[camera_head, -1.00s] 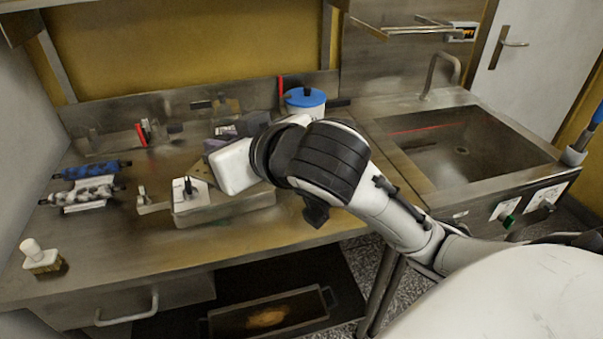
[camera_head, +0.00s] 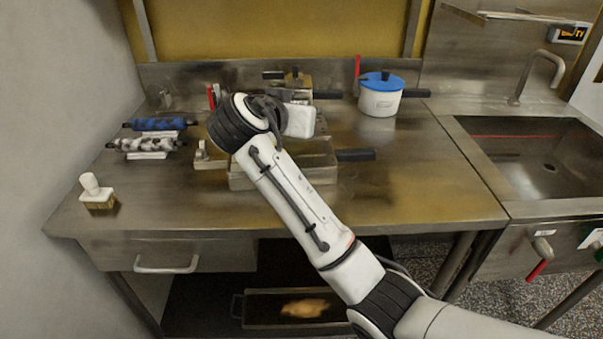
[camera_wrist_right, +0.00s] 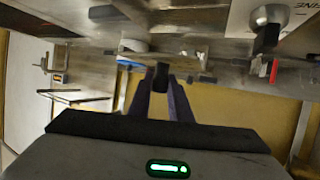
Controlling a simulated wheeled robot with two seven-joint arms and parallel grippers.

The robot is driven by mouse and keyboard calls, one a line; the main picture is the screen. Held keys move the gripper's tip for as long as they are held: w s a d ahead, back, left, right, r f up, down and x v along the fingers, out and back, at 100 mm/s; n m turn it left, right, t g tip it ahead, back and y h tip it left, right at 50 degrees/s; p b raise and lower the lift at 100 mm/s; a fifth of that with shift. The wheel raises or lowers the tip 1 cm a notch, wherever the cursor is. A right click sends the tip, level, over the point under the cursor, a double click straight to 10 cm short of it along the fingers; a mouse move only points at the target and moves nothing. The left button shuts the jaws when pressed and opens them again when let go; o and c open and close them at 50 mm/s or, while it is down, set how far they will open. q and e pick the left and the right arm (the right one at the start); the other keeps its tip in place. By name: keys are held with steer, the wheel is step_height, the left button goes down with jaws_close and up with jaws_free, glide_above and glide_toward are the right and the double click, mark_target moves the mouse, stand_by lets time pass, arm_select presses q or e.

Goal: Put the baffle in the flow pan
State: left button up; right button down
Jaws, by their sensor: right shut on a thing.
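In the right wrist view, the two purple fingers of my right gripper (camera_wrist_right: 163,90) are closed on the black grip of a thin metal plate, apparently the baffle (camera_wrist_right: 190,62). In the head view, my right arm reaches over the worktop and its wrist hides the gripper and the baffle. A shallow rectangular metal pan with a black side handle, apparently the flow pan (camera_head: 322,173), lies on the worktop below and right of my wrist. My left gripper is in neither view.
Another dark-handled metal piece (camera_head: 296,78) stands behind my wrist. A white pot with a blue lid (camera_head: 381,100) is right of it. A sink (camera_head: 535,165) is at right. The worktop's front is clear.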

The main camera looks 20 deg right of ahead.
step_height(320, 180, down, 10)
steer(key=shift+r, duration=0.15)
stand_by(0.4)
steer(key=c, duration=2.1)
jaws_free()
steer(key=shift+f, duration=0.2)
steer(key=o, duration=0.5)
steer(key=shift+r, duration=0.1)
steer(key=shift+r, duration=0.1)
steer(key=v, duration=1.2)
steer(key=shift+r, duration=0.1)
